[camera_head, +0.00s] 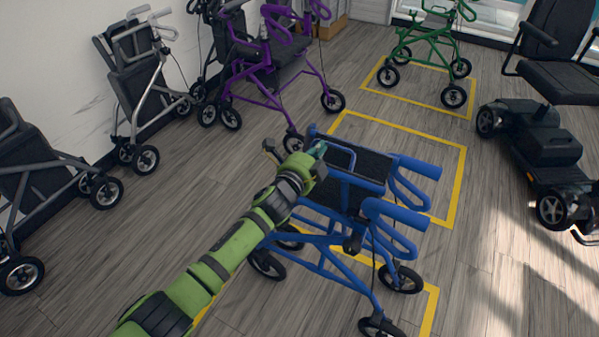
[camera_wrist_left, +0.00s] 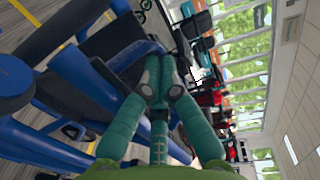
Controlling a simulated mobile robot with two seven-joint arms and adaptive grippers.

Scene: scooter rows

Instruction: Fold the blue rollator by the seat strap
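The blue rollator (camera_head: 330,240) stands unfolded on its wheels in the middle of the head view, its two handles (camera_head: 405,215) pointing right. Its dark seat (camera_head: 365,168) is spread flat between the blue side frames. My green left arm reaches over it from the lower left. My left gripper (camera_head: 319,150) is at the seat's far left end, by a blue bar. In the left wrist view, the teal fingers of my left gripper (camera_wrist_left: 158,80) are drawn together at the tips. The blue frame (camera_wrist_left: 85,80) is close on their left. I cannot make out a strap. My right gripper is out of view.
A purple rollator (camera_head: 268,88) stands behind, a green one (camera_head: 425,45) in a yellow floor box, and grey ones (camera_head: 140,90) along the left wall. A black mobility scooter (camera_head: 550,140) is at the right. The floor (camera_head: 480,260) right of the blue rollator is clear.

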